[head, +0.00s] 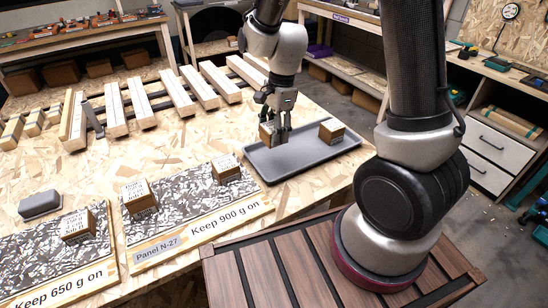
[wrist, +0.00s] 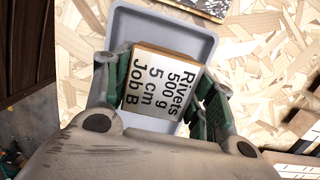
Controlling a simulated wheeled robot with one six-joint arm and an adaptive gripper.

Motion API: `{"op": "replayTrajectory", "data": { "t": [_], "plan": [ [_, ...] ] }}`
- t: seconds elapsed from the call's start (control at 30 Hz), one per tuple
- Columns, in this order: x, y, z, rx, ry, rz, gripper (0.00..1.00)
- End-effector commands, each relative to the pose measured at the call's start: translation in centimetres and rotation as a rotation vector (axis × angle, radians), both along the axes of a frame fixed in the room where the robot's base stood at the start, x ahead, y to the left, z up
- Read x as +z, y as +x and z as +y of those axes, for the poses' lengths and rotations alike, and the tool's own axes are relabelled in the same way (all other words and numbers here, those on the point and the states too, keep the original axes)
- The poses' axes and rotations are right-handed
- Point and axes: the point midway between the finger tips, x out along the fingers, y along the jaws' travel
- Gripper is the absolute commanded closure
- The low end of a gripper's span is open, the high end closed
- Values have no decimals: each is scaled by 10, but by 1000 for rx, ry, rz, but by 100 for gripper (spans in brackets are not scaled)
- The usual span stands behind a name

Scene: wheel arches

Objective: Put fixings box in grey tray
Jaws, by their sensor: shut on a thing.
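My gripper (head: 281,128) is shut on a small cardboard fixings box (head: 267,135) over the left part of the grey tray (head: 300,158). In the wrist view the box (wrist: 160,80) sits between the two fingers (wrist: 160,93), its white label reading "Rivets 500 g 5 cm Job B". The tray (wrist: 128,28) shows behind and around it. I cannot tell whether the box touches the tray floor. A second box (head: 331,132) stands at the tray's right end in the head view; the wrist view does not show it.
Two boxes (head: 139,197) (head: 225,169) stand on the speckled "Keep 900 g on" panel (head: 180,193). Another box (head: 77,226) stands on the "Keep 650 g on" panel (head: 40,255). A grey block (head: 40,204) lies at left. Wooden slats (head: 175,95) line the bench's back.

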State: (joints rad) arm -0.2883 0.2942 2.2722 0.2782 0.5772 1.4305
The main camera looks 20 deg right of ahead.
Motion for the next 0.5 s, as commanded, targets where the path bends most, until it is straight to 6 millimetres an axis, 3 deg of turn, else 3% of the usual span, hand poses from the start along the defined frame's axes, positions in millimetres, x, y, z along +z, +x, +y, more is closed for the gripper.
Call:
{"op": "replayTrajectory", "data": {
  "t": [0.1,0.5],
  "plan": [
    [-24,-1,0,-2,-1,5,86],
    [-75,0,-1,0,-2,4,86]
  ]
}}
